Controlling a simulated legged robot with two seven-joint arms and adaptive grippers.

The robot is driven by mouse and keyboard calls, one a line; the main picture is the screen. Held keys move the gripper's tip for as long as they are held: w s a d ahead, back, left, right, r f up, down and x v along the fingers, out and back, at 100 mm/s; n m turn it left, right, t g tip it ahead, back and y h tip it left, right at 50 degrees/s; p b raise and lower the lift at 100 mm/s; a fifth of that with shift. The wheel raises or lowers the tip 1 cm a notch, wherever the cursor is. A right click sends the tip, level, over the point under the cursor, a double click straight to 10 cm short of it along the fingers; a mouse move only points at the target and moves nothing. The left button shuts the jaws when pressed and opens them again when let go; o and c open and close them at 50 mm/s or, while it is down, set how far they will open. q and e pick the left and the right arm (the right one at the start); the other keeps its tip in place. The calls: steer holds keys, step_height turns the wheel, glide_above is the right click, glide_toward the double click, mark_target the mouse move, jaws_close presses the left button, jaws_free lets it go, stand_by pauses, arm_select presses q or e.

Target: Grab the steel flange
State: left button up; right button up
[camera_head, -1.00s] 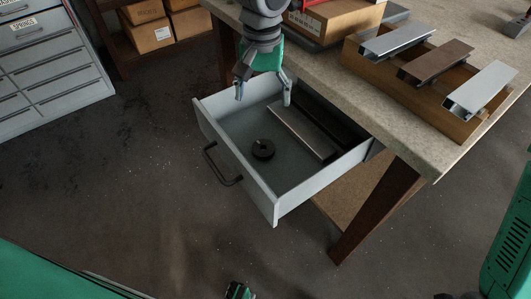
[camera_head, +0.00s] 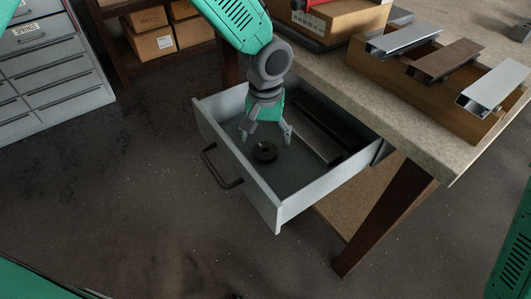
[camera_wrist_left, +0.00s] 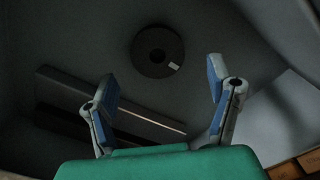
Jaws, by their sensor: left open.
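The steel flange (camera_head: 265,152) is a dark round disc with a centre hole, lying flat on the floor of the open grey drawer (camera_head: 238,171). In the left wrist view the flange (camera_wrist_left: 158,51) shows whole, with a small pale label on its edge, beyond the fingertips. My left gripper (camera_head: 266,137) is open and empty, pointing down into the drawer just behind the flange. In the left wrist view its blue-padded fingers (camera_wrist_left: 162,78) are spread apart, and nothing is between them. My right gripper is not in view.
A long metal profile (camera_head: 316,137) lies in the drawer beside the gripper. The drawer walls rise around the flange. The workbench (camera_head: 420,135) stands to the right with a wooden rack (camera_head: 385,82) of several profiles. A grey cabinet (camera_head: 50,70) stands at the far left.

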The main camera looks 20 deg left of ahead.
mark_target(266, 147)
arm_select(q)
step_height(266, 147, down, 4)
steer(key=shift+s+r+b, duration=0.1)
steer(key=shift+r+b, duration=0.15)
steer(key=shift+b, duration=0.05)
steer(key=shift+c, duration=0.4)
steer(key=c, duration=1.4)
